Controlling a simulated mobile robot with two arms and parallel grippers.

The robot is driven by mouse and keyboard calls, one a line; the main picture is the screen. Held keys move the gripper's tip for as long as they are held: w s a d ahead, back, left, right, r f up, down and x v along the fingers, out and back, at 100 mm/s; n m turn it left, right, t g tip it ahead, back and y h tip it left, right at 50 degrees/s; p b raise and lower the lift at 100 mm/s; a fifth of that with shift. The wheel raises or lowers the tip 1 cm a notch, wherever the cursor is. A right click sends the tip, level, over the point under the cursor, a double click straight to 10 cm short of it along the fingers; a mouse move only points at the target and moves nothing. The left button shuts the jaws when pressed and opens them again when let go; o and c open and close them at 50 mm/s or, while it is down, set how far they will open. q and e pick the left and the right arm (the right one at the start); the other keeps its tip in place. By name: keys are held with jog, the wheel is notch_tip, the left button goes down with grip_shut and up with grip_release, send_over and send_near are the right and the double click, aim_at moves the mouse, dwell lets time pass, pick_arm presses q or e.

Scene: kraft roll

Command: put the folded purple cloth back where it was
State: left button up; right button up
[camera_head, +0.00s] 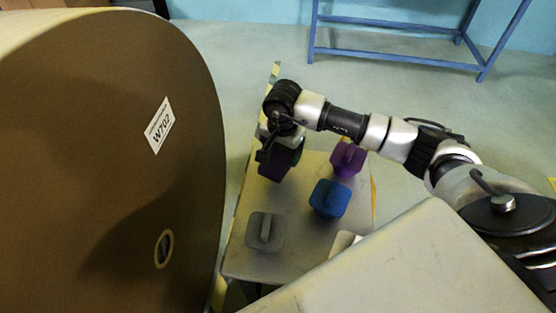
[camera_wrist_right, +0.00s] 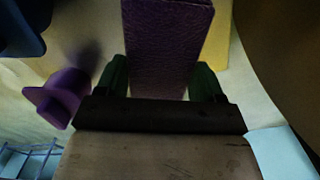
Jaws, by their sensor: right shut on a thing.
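My right gripper (camera_head: 281,155) is shut on the folded purple cloth (camera_head: 271,168), at the far left part of the small table. In the right wrist view the cloth (camera_wrist_right: 169,45) stands as a dark purple slab between the two green fingers of the gripper (camera_wrist_right: 159,78). I cannot tell whether the lower edge of the cloth touches the table. My left gripper is not in view.
The grey table (camera_head: 305,250) carries a purple handled block (camera_head: 348,158), a blue one (camera_head: 329,198) and a grey one (camera_head: 265,231). A huge brown kraft roll (camera_head: 110,160) stands close on the left. A blue frame (camera_head: 395,57) stands behind.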

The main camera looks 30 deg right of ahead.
aim_at(278, 160)
jog(key=shift+w+a+f, duration=0.15)
jog(key=shift+w+f, duration=0.35)
jog(key=shift+w, duration=0.3)
notch_tip(278, 160, down, 4)
jog(key=shift+f, duration=0.1)
jog(key=o, duration=0.8)
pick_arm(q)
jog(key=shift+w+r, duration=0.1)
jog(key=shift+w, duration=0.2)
pick_arm(e)
jog(key=shift+o, duration=0.2)
notch_tip(278, 160, up, 11)
jog(key=shift+r, duration=0.1)
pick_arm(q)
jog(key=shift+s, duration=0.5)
pick_arm(e)
jog(key=shift+r, duration=0.55)
